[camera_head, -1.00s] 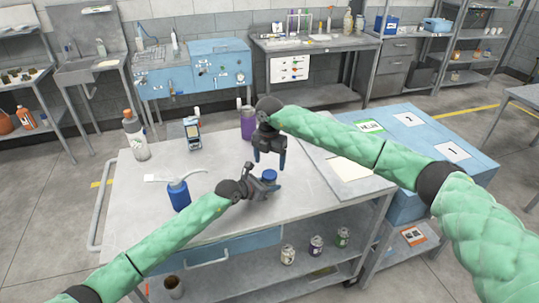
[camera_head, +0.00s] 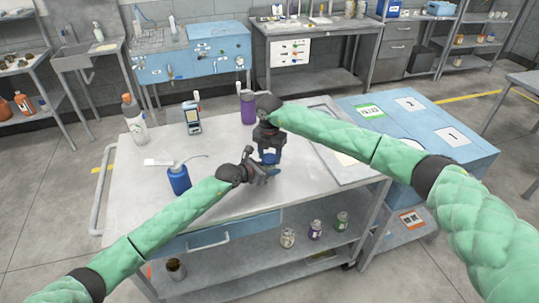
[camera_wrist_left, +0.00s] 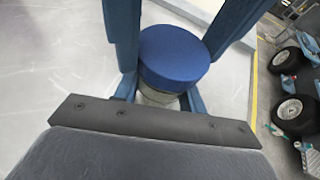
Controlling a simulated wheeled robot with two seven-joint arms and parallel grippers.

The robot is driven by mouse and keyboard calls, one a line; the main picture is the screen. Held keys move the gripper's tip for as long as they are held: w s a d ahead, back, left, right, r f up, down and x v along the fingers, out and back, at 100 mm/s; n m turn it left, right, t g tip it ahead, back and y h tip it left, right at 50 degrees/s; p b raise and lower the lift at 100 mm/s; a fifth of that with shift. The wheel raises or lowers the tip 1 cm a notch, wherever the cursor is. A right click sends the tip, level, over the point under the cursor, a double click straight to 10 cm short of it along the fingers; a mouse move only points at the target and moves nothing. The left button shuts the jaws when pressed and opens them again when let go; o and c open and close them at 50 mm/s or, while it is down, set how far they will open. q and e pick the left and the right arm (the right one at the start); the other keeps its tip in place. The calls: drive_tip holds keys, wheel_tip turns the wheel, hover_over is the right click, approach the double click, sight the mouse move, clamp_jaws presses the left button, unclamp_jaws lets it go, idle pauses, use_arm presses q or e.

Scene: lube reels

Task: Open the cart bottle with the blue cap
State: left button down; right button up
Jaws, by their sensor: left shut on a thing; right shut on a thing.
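The cart bottle stands on the grey cart top (camera_head: 225,215), mostly hidden by my grippers in the head view. In the left wrist view its wide blue cap (camera_wrist_left: 174,56) sits on a pale body (camera_wrist_left: 158,98). My left gripper (camera_head: 268,172) is shut on the bottle body below the cap. My right gripper (camera_head: 269,157) points down from above and is shut on the blue cap, with a finger on each side. The cap appears seated on the bottle; whether it has turned cannot be seen.
A blue squeeze bottle (camera_head: 178,180), a white bottle with an orange cap (camera_head: 135,122), a handheld device (camera_head: 192,118) and a purple bottle (camera_head: 248,108) stand on the cart. Several jars stand on its lower shelf (camera_head: 265,262). The cart's front left top is clear.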

drive_tip(key=shift+n, duration=1.7)
drive_tip(key=o, duration=1.1)
drive_tip(key=shift+c, duration=0.2)
drive_tip(key=shift+r, duration=0.15)
